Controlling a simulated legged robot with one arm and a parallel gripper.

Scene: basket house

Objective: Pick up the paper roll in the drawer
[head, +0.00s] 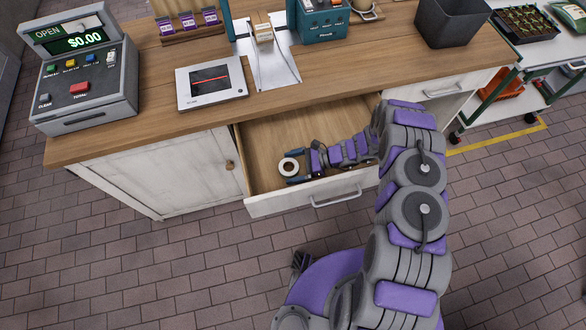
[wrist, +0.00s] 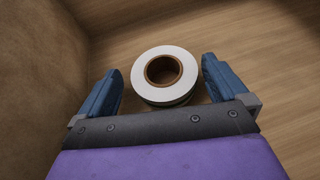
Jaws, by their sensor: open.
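The paper roll (head: 288,167) is white with a brown core and lies on the bottom of the open wooden drawer (head: 262,148), near its left front part. In the wrist view the paper roll (wrist: 164,72) stands on its flat end, its core facing up. My gripper (head: 292,172) is down inside the drawer. In the wrist view my gripper (wrist: 160,85) is open, with one blue finger on each side of the roll. Gaps show between both fingers and the roll. The near edge of the roll is close to the gripper's dark palm; I cannot tell whether they touch.
The counter (head: 145,85) above holds a cash register (head: 85,80), a card-like screen device (head: 211,82) and a dark bin (head: 450,22). A cart (head: 520,85) stands at the right. The tiled floor in front is clear.

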